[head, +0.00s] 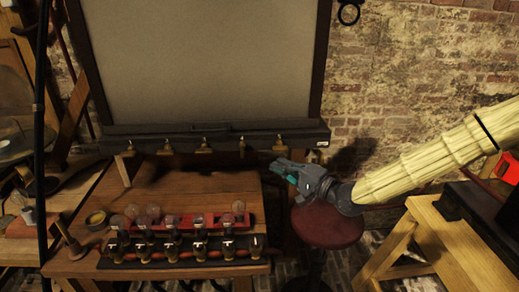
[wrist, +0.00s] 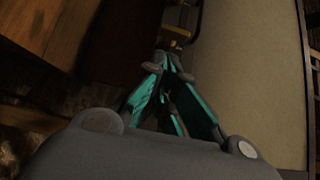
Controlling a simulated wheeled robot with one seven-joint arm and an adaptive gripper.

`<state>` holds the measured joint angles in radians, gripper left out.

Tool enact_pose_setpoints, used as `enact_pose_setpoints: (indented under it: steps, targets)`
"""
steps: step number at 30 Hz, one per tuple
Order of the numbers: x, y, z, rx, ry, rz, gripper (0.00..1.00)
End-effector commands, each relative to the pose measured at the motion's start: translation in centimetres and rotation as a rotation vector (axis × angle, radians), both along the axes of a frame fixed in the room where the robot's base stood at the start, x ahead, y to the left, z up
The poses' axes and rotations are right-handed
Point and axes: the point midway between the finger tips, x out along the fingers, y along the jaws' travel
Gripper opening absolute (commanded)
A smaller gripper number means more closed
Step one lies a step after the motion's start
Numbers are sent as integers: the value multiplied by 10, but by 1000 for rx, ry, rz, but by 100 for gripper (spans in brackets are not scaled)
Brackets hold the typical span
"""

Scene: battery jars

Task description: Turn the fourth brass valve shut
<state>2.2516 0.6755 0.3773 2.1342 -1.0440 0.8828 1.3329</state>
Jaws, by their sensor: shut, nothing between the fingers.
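A row of several brass fittings that look like valves hangs along the lower ledge of the framed board. The fourth from the left (head: 242,147) is small in the head view, and its handle's setting cannot be told. The fifth (head: 281,143) is at the right end. My gripper (head: 276,167) is shut and empty, just below and slightly left of the fifth, right of and below the fourth. In the wrist view my shut teal-edged fingers (wrist: 163,68) point at a brass fitting (wrist: 178,35) just beyond their tips; contact cannot be told.
The board's dark ledge (head: 225,132) runs above a wooden table (head: 85,225). On the table, several round-topped jars stand by a red rack (head: 247,221) and a black rack (head: 185,263). A round red stool (head: 327,226) stands below my arm. A wooden trestle (head: 425,215) is at right.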

Motion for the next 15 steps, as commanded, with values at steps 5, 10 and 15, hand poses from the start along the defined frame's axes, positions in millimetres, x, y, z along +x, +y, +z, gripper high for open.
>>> enact_pose_setpoints:
  steps: [5, 10, 15]
  targets:
    - [8, 11, 1, -1, 0, 5, 0]
    - [24, 29, 2, -3, 0, 9, 0]
    - [41, 45, 2, -2, 1, 7, 0]
